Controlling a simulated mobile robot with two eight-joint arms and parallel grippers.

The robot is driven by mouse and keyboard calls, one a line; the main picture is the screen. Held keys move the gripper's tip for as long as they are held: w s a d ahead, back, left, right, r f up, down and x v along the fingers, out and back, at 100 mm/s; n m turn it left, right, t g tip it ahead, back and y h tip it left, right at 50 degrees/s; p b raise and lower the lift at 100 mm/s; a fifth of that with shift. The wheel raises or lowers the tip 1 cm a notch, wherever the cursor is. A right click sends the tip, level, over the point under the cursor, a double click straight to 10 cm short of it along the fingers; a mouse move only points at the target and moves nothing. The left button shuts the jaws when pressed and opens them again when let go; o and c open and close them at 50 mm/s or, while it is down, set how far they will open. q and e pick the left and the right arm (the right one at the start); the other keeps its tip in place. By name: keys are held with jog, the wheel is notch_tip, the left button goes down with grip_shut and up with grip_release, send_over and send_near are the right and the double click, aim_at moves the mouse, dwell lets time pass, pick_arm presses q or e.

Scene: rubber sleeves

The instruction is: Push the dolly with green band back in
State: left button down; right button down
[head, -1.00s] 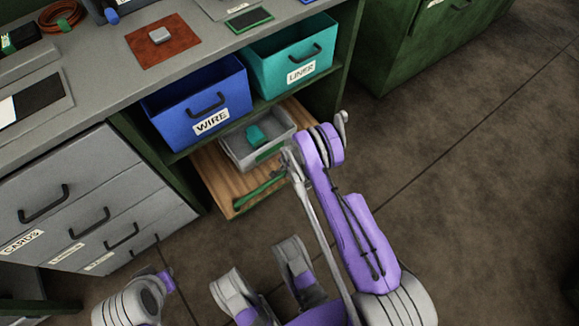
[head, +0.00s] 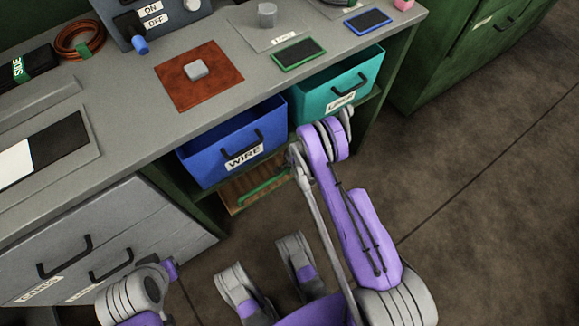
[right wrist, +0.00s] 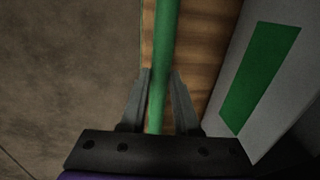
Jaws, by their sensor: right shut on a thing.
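The dolly (head: 231,194) is a low wooden board with a green handle bar (head: 262,188) along its front. In the head view only its front strip shows, under the blue WIRE bin. In the right wrist view, my right gripper (right wrist: 160,82) is shut on the green bar (right wrist: 166,45), with a finger on each side. A pale grey tray with a green band (right wrist: 260,78) stands on the wooden board (right wrist: 202,50). In the head view my right gripper (head: 296,160) is at the bar's right end, and the tray is hidden. My left gripper does not show.
The blue WIRE bin (head: 215,160) and teal LINER bin (head: 325,102) sit on the shelf above the dolly. Grey drawers (head: 120,235) stand at the left. A green cabinet (head: 430,60) is at the right. The brown floor (head: 470,180) between is clear.

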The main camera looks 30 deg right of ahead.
jog(key=shift+w, duration=0.25)
jog(key=c, duration=0.7)
grip_release()
jog(key=shift+o, duration=0.2)
jog(key=shift+s, duration=0.1)
